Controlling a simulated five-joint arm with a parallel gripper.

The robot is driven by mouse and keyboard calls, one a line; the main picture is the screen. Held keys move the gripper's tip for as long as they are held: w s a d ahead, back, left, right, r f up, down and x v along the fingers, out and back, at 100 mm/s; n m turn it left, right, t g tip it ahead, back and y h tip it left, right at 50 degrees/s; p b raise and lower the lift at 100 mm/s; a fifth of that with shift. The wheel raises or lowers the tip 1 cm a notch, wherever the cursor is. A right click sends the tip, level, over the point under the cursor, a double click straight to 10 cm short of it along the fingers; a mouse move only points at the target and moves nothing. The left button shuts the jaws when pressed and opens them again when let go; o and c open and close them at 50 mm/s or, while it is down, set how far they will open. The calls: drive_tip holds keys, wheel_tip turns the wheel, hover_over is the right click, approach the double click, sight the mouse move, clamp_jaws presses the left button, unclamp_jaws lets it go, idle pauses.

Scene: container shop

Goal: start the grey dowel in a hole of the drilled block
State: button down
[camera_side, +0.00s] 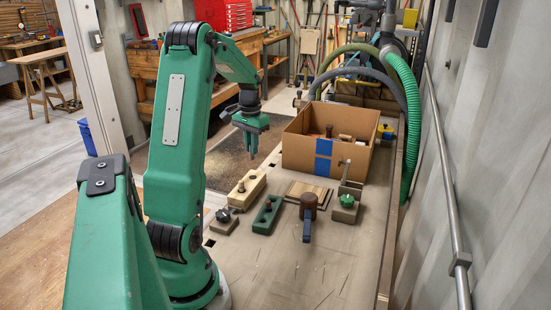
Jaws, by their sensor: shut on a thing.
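My gripper (250,143) hangs fingers down above the far left part of the bench, clear of the blocks. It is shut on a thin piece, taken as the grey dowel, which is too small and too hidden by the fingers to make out. A pale wooden block (252,181) lies below and nearer the camera, with a dark round peg or hole on its top. A dark green block (268,215) with dark round spots on top lies to its right. I cannot tell for certain which of the two is the drilled block.
A cardboard box (348,160) with blue tape holds loose pieces at the back right. A mallet (309,205), a slatted wooden piece (302,190), a green-knobbed block (345,207) and a dark-knobbed block (223,218) stand nearby. The near bench is mostly clear.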

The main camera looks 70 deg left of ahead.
sight(252, 159)
drive_tip(key=shift+f, duration=0.2)
drive_tip(key=shift+f, duration=2.65)
drive_tip(key=shift+f, duration=1.3)
idle(1.3)
drive_tip(key=c, duration=1.3)
unclamp_jaws()
drive_tip(key=shift+c, duration=0.2)
drive_tip(key=shift+r, duration=0.15)
drive_tip(key=shift+r, duration=3.4)
